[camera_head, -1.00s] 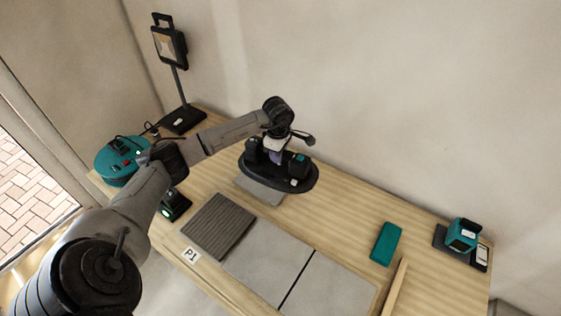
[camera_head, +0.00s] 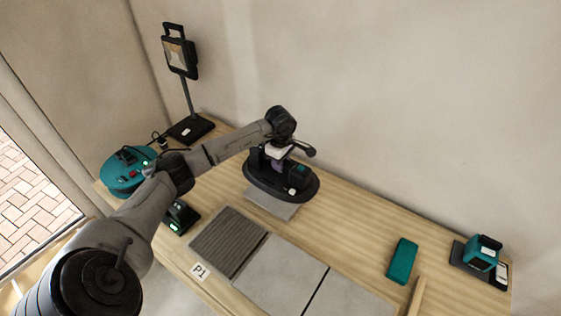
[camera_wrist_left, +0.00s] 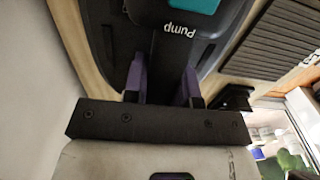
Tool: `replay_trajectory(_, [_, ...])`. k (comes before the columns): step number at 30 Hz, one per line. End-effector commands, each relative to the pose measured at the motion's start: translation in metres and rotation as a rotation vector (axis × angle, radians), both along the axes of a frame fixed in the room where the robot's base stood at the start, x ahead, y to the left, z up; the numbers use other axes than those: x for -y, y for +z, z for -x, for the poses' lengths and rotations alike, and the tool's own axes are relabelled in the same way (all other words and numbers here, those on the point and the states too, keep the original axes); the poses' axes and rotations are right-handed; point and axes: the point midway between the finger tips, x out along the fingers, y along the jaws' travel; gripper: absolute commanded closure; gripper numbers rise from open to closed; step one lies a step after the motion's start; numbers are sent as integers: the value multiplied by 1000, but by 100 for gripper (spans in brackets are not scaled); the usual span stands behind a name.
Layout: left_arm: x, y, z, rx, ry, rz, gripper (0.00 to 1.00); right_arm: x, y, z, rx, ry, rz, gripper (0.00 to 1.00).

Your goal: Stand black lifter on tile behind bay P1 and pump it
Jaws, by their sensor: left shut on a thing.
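The black lifter (camera_head: 262,184) is a dark oval plate with a teal-marked housing. My left gripper (camera_head: 279,158) is shut on its upright handle. The lifter looks level and covers the back part of a grey tile (camera_head: 271,206) behind bay P1. I cannot tell whether it touches the tile. Bay P1 is the dark ribbed square (camera_head: 228,242), with a white P1 label (camera_head: 200,271) in front. My right gripper is not in view.
Grey tiles (camera_head: 280,275) lie right of the bay. A teal block (camera_head: 402,260) and a teal device on a dark plate (camera_head: 482,254) are at the right.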

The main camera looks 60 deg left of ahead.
Motion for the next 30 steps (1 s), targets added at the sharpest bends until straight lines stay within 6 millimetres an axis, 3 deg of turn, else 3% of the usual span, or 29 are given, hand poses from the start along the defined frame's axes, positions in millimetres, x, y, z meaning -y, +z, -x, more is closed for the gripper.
replay_trajectory(15, [0,-40,0,3,1,-1,100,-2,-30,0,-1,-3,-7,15])
replay_trajectory(30, [-1,-47,0,3,1,-1,100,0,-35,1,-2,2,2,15])
